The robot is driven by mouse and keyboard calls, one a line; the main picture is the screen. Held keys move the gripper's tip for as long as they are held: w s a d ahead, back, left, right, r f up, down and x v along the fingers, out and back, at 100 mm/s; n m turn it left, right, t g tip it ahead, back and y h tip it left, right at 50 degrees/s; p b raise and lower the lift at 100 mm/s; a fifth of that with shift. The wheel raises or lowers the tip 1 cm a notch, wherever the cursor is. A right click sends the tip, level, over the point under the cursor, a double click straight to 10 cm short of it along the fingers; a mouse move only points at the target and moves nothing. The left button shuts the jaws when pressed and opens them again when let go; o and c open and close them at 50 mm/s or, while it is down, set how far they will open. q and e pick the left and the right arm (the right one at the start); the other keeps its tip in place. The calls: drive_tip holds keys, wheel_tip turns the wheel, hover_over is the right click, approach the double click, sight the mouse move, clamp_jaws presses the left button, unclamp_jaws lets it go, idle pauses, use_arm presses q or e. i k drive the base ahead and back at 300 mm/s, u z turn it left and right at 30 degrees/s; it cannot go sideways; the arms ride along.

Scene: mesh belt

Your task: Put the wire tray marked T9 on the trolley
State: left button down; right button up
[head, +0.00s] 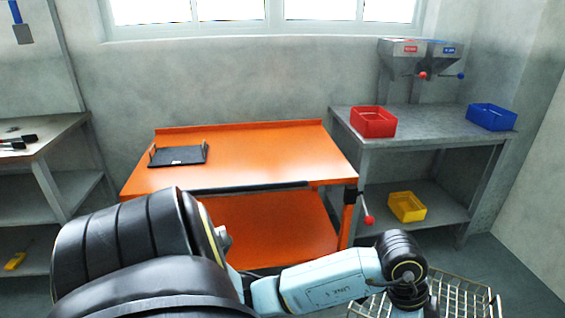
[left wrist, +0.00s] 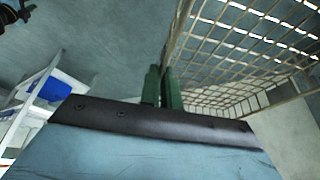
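A wire tray (head: 465,290) of pale brass-coloured mesh is at the bottom right of the head view, partly cut off and partly behind my left wrist. In the left wrist view its mesh (left wrist: 235,55) fills the upper right. No T9 mark is readable. My left gripper (left wrist: 162,78) has its green fingers close together at the tray's rim wire, which runs in between them; they look shut on it. In the head view my left wrist hides these fingers. An orange two-level unit (head: 240,170), possibly the trolley, stands ahead; no wheels show. My right gripper is not in view.
A black flat tray (head: 178,155) lies on the orange top's left; the rest of that top is clear. A red-knobbed lever (head: 368,219) sticks out at its right. A grey bench (head: 430,140) carries red (head: 373,122) and blue bins (head: 491,117), with a yellow bin (head: 407,206) below.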

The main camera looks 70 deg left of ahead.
sight(267, 151)
drive_tip(key=u, duration=1.8)
